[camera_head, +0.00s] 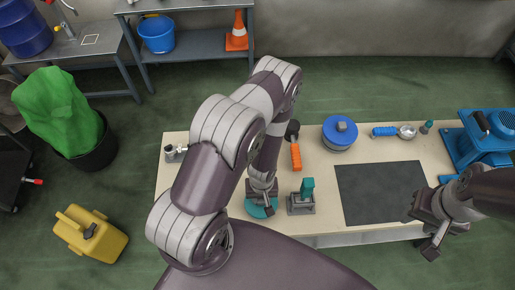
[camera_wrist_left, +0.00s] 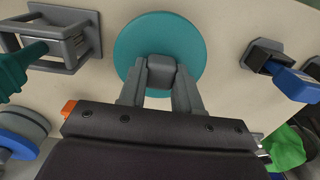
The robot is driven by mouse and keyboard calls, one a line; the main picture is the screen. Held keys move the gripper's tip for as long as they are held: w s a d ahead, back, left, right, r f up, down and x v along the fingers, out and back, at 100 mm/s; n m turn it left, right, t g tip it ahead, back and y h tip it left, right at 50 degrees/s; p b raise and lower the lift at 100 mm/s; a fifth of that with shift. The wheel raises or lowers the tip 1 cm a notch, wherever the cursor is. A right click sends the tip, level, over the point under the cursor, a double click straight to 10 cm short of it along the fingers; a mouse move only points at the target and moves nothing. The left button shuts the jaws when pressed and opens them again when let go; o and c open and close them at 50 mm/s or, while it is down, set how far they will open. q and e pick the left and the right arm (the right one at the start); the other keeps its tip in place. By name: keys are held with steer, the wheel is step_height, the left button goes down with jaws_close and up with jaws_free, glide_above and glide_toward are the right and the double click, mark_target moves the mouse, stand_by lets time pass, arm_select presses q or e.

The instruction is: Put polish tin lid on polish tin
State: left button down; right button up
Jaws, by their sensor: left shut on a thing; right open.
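A teal round disc with a grey knob, which looks like the polish tin lid (camera_wrist_left: 140,38), shows in the left wrist view. In the head view the lid (camera_head: 256,211) is low at the table's near edge, partly covered by my left gripper (camera_head: 264,197). My left gripper (camera_wrist_left: 160,85) is shut on the knob. I cannot tell what is under the disc. A round tin with a blue top and grey knob (camera_head: 340,133) stands at the table's back; I cannot tell whether it is the polish tin. My right gripper (camera_head: 427,232) is open and empty beyond the front right edge.
A grey stand with a teal handle (camera_head: 301,203) is just right of the lid. An orange-handled tool (camera_head: 296,157) lies behind it. A dark mat (camera_head: 381,193) lies bare at right. A blue-handled tool (camera_head: 384,131) and a blue machine (camera_head: 485,140) stand at back right.

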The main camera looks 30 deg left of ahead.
arm_select(q)
steer(key=shift+f, duration=0.2)
steer(key=c, duration=0.7)
jaws_free()
steer(key=shift+r, duration=0.15)
steer(key=shift+r+p, duration=2.1)
steer(key=shift+r, duration=1.8)
